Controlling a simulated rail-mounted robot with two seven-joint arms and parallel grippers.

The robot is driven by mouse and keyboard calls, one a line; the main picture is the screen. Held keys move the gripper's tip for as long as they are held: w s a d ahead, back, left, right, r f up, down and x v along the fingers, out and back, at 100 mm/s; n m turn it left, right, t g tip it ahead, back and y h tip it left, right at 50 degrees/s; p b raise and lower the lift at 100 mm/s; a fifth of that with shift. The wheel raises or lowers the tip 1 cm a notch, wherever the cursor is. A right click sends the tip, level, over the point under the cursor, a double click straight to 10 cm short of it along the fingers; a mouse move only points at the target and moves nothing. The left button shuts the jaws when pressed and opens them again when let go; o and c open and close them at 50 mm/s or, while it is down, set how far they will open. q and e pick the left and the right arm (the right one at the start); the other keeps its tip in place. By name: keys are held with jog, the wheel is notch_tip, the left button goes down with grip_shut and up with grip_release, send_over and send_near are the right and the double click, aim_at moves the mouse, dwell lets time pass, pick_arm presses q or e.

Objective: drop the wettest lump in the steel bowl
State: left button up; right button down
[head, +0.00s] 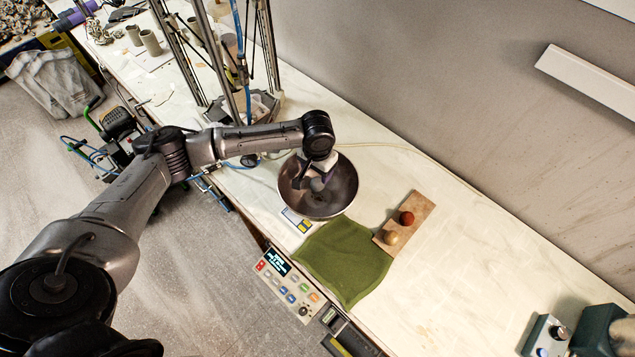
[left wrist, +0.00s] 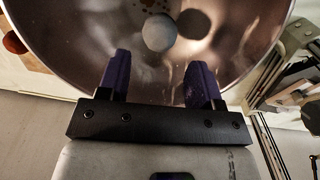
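The steel bowl (head: 342,202) stands on the bench below my left gripper (head: 316,184). In the left wrist view the gripper (left wrist: 159,72) has its two purple fingers apart with nothing between them. A round grey lump (left wrist: 159,32) shows just past the fingertips, against the bowl's inside (left wrist: 75,30), with a dark round shadow beside it. I cannot tell whether it touches the bowl. A red-brown lump (head: 407,218) and a tan lump (head: 391,238) sit on a wooden board (head: 421,211) right of the bowl. My right gripper is not in view.
A green cloth (head: 345,265) lies in front of the bowl, near a control box with buttons (head: 287,283). A white scale (head: 297,220) shows at the bowl's lower left edge. A metal-framed machine (head: 240,60) stands behind.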

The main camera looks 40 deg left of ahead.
pick_arm(q)
jog(key=o, duration=0.3)
notch_tip(320, 180, up, 14)
jog(key=shift+f, duration=0.1)
dwell(0.6)
dwell(0.4)
